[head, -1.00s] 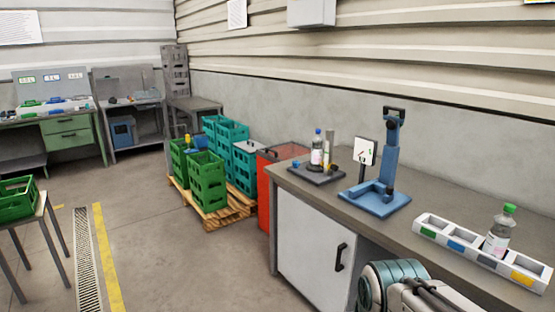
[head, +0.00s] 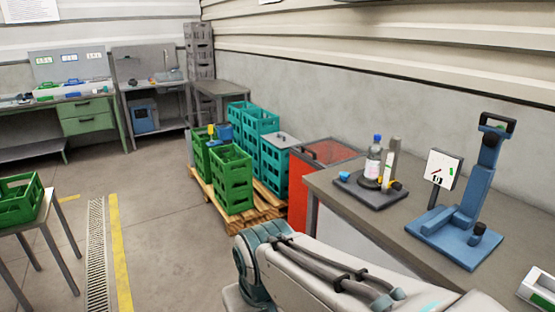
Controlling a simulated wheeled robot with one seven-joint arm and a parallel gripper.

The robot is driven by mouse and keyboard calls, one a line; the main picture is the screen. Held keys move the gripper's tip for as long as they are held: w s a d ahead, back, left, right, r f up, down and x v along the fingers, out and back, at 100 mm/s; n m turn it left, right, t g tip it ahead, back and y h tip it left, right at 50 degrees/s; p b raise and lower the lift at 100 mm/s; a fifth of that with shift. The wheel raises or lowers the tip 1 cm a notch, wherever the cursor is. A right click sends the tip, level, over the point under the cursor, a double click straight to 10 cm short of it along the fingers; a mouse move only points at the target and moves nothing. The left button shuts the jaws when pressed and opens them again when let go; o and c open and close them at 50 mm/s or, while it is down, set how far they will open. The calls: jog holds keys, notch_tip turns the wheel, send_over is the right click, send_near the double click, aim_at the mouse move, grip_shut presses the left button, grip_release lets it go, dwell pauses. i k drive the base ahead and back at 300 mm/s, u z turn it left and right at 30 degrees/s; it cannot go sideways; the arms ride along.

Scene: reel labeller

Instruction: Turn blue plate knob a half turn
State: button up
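A small blue knob (head: 344,176) sits at the left corner of a dark plate (head: 372,200) on the workbench. A bottle with a blue cap (head: 373,164) and a pale upright post (head: 391,160) stand on the same plate, with small yellow and dark parts at the post's foot. Which way the blue knob is turned is too small to tell. To the right stands a blue press-like stand (head: 462,238) with a small dark knob (head: 478,230) on its base. My arm crosses the bottom of the view, in front of the bench; my gripper is out of view.
A white gauge panel (head: 443,169) stands beside the blue stand. A white tray (head: 540,288) is cut off at the lower right. A red bin (head: 298,195) stands against the bench's left end, near green crates (head: 231,180) on a pallet. Open floor lies left of my arm.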

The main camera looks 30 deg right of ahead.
aim_at(345, 176)
jog(key=z, duration=0.2)
jog(key=i, duration=1.55)
jog(key=z, duration=1.1)
jog(key=i, duration=0.75)
jog(key=z, duration=0.4)
